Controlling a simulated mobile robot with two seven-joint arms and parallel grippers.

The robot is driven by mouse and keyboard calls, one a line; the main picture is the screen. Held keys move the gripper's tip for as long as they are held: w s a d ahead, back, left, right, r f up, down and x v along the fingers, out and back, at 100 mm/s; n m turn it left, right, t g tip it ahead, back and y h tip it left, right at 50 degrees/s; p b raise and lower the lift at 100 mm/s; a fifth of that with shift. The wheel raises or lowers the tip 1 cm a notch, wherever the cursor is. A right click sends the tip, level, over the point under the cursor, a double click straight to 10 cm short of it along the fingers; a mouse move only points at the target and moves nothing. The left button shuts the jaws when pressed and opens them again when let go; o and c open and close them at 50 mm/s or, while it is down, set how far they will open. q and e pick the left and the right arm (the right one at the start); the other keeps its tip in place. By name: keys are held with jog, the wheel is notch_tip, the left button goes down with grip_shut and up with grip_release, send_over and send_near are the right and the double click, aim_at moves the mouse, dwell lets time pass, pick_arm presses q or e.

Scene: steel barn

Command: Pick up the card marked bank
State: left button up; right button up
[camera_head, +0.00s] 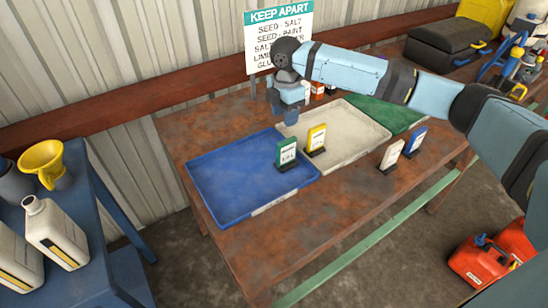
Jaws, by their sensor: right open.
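Several small upright cards in dark stands are on the table: a green one (286,151) at the right edge of the blue tray, a yellow one (317,138) by the near left part of the white tray, a white one (391,155) and a blue one (415,140) on the bare wood at right. Their print is too small to read, so I cannot tell which is marked bank. My right gripper (290,115) points down over the back of the white tray, behind the green and yellow cards, open. My left gripper is out of view.
The blue tray (225,190), white tray (350,125) and green tray (388,113) stand in a row on the rusty table. A KEEP APART sign (279,17) stands behind. A blue bench (92,225) with jugs and a yellow funnel (42,160) is at left; red cans (478,262) are on the floor.

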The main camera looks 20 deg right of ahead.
send_near(284, 164)
jog(key=f, duration=0.5)
jog(key=shift+w+d, duration=0.15)
jog(key=shift+w, duration=0.25)
grip_shut()
